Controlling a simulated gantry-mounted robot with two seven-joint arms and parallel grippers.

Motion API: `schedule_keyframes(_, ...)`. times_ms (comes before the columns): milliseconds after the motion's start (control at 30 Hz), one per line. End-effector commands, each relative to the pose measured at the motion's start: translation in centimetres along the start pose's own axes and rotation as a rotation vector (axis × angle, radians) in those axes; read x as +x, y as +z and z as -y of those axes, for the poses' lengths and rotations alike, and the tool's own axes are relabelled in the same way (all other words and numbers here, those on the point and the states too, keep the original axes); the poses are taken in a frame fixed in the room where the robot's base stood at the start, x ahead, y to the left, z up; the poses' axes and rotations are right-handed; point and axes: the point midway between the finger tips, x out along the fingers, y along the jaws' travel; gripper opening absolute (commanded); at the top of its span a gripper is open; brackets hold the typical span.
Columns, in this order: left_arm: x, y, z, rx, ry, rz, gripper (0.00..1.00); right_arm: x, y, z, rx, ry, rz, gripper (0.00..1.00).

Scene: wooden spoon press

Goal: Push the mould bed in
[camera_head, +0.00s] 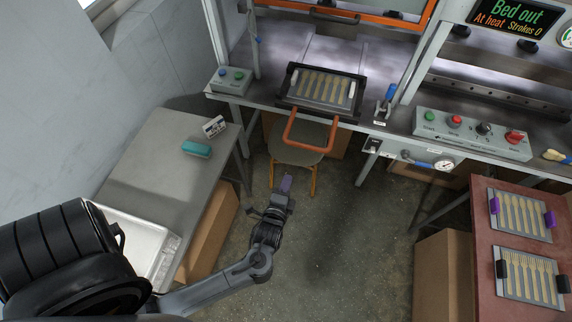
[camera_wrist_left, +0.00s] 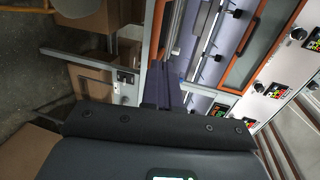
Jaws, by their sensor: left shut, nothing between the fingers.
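The mould bed (camera_head: 350,108) is a dark-framed tray with several pale wooden spoon shapes in it. It sticks out at the front of the press table, with an orange U-shaped handle (camera_head: 289,133) on its near side. The display (camera_head: 517,18) reads "Bed out". My left gripper (camera_head: 286,183) is shut and empty, over the floor on the near side of the handle and apart from it. Its purple fingers (camera_wrist_left: 164,84) also show in the left wrist view. My right gripper is not in view.
A stool (camera_head: 298,157) stands below the handle. A grey side table (camera_head: 152,140) at the left holds a teal object (camera_head: 197,149). A control box (camera_head: 470,135) is on the right. A red table (camera_head: 487,278) at the right holds two spoon trays. Open floor lies between.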

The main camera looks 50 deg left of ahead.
Motion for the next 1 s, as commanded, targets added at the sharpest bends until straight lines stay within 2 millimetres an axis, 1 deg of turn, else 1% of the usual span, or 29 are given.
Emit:
schedule_keyframes(33,0.5,-0.5,-1.1,-0.010,-0.005,-0.002,0.00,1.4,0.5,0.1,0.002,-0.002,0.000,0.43)
schedule_keyframes(100,0.7,-0.8,-1.2,-0.019,-0.009,-0.003,0.00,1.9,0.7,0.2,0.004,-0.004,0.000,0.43)
schedule_keyframes(267,1.5,-1.0,-1.2,-0.025,-0.015,-0.004,0.00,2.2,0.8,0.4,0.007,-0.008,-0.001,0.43)
schedule_keyframes(367,2.4,-1.1,-1.1,-0.025,-0.016,-0.006,0.00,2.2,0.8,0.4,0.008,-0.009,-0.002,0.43)
schedule_keyframes(567,5.5,-1.1,-1.0,-0.026,-0.017,-0.005,0.00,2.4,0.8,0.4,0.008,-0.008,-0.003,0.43)
schedule_keyframes(800,10.0,-1.1,-0.9,-0.026,-0.017,-0.004,0.00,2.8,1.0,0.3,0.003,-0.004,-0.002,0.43)
schedule_keyframes(1000,12.9,-1.1,-1.0,-0.026,-0.014,-0.004,0.00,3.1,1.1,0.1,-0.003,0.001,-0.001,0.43)
